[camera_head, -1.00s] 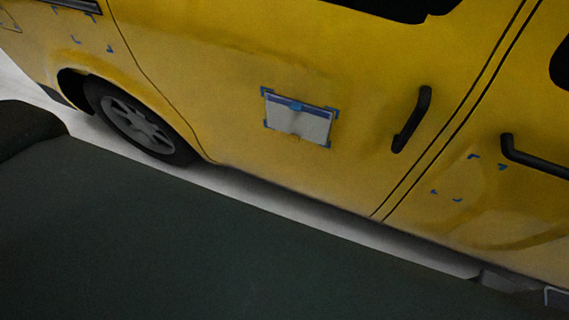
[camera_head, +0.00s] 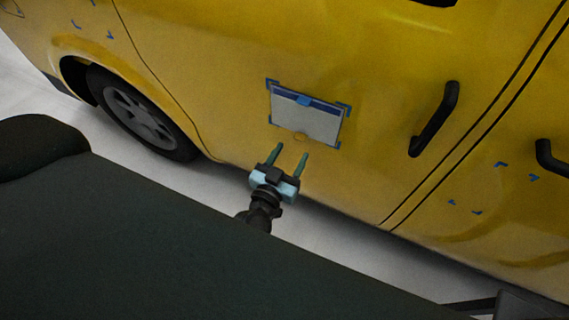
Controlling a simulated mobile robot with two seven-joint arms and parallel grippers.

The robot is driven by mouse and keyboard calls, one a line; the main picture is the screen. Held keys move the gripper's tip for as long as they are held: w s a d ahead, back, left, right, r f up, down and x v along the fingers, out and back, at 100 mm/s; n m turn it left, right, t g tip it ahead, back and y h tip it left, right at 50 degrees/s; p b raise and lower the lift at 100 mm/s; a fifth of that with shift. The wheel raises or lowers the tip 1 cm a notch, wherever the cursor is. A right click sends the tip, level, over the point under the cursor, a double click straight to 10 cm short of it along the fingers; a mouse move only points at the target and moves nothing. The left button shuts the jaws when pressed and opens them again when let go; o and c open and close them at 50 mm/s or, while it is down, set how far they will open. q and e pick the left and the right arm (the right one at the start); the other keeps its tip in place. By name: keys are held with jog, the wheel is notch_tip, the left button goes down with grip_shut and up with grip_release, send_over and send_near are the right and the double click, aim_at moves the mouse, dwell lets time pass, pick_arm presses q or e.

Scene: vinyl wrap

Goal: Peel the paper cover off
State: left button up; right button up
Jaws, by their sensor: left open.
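A pale grey-white rectangular sheet (camera_head: 312,122), the paper cover, lies flat on the yellow van's side panel. It has a dark blue strip along its top edge and a small lighter blue tab (camera_head: 304,100) near the top middle. Blue corner marks frame it. My left gripper (camera_head: 290,155) is open and empty, with two green fingers pointing up toward the sheet. It is below the sheet's lower left part and looks apart from it. My right gripper is not in view.
The yellow van (camera_head: 220,90) fills the upper view. A black door handle (camera_head: 434,120) stands out to the right of the sheet, with another handle (camera_head: 552,158) at the right edge. More blue corner marks (camera_head: 478,212) sit on the right door. A wheel (camera_head: 138,112) is at left.

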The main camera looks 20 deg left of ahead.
pick_arm(q)
jog(key=shift+w, duration=2.35)
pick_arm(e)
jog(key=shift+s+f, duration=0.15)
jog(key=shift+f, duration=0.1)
pick_arm(q)
jog(key=shift+c, duration=0.4)
grip_shut()
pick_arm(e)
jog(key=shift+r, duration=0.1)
pick_arm(q)
jog(key=shift+s, duration=0.7)
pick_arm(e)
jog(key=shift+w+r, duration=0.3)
pick_arm(q)
jog(key=s+p, duration=0.2)
jog(key=s, duration=0.4)
jog(key=shift+s, duration=0.4)
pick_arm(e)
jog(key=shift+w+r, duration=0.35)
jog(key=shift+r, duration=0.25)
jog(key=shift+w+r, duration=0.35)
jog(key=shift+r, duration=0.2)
